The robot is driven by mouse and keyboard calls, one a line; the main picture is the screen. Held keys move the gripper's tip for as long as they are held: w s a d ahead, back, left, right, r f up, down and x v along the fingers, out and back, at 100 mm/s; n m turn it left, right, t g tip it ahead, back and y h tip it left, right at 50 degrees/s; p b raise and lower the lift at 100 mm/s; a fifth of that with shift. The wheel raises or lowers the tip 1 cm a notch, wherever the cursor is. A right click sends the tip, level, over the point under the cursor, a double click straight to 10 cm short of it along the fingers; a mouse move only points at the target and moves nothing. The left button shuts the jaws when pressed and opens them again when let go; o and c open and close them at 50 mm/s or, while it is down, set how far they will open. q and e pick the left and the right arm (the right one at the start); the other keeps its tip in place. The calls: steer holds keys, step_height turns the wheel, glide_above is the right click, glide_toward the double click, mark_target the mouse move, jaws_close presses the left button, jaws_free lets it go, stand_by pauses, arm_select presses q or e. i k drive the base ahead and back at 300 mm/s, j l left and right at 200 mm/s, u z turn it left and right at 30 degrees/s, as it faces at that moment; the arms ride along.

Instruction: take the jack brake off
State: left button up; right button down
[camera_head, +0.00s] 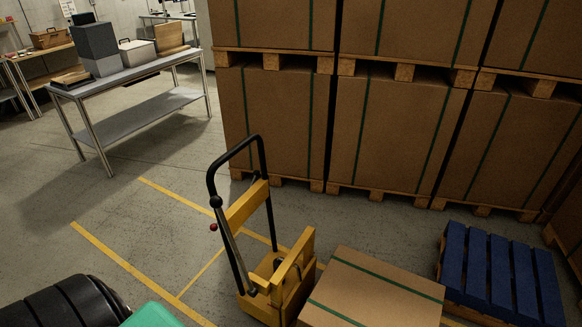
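A yellow hand jack (275,285) with a black looped handle (262,160) stands on the floor at the lower middle. A small red knob (213,227) sticks out at the left side of the handle, beside a black round joint (215,201). A dark rod runs from that joint down to the low yellow body. I cannot tell which part is the brake or how it is set. Neither of my grippers shows in this view.
A strapped cardboard box (375,290) is right of the jack. A blue pallet (497,270) stands farther right. Stacked boxes on pallets (400,135) wall off the back. Dark ribbed (65,303) and green (152,316) objects fill the lower left. A metal table (135,70) stands behind.

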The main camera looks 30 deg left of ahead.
mark_target(256, 173)
steer(key=i+j+z, duration=0.15)
steer(key=j+z, duration=0.25)
steer(key=j, duration=0.75)
steer(key=j+z, duration=0.35)
steer(key=j, duration=0.8)
steer(key=k, duration=0.05)
